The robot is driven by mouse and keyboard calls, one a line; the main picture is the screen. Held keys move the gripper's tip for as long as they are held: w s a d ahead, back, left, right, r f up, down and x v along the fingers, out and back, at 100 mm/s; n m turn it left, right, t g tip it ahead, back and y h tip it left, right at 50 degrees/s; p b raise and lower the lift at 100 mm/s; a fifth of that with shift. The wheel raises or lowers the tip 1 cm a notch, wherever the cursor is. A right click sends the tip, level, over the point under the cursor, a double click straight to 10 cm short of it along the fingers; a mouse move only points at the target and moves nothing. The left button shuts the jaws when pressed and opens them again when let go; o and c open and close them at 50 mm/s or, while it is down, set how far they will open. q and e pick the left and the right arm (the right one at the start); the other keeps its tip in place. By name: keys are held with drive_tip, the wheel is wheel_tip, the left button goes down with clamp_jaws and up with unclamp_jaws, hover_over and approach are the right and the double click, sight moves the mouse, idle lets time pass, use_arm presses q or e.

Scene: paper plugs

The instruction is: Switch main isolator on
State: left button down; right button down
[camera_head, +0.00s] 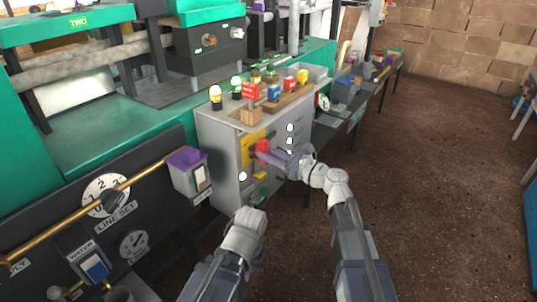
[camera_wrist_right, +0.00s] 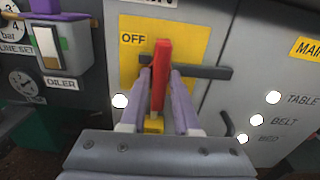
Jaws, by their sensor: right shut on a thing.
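The main isolator has a red handle (camera_wrist_right: 161,75) in front of a yellow plate (camera_wrist_right: 196,44) marked OFF on the grey cabinet. The handle stands upright in the right wrist view, with a dark horizontal bar (camera_wrist_right: 209,72) behind it. In the head view the red handle (camera_head: 262,145) shows at the cabinet's front. My right gripper (camera_wrist_right: 161,88) is shut on the handle, one purple finger on each side; it also shows in the head view (camera_head: 268,154). My left gripper (camera_head: 254,211) is low in front of the cabinet; its fingers cannot be made out.
A purple-topped oiler box (camera_head: 188,170) and a brass pipe (camera_head: 130,183) are left of the cabinet. Several bottles and coloured blocks stand on the cabinet top (camera_head: 222,118). White round lamps (camera_wrist_right: 256,120) sit right of the isolator. The floor (camera_head: 430,180) at right is clear.

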drive_tip(key=shift+m, duration=0.3)
idle(0.4)
drive_tip(key=c, duration=0.8)
unclamp_jaws()
drive_tip(key=shift+o, duration=0.2)
drive_tip(key=shift+d, duration=0.1)
drive_tip(key=v, duration=0.7)
drive_tip(key=shift+s+d, duration=0.25)
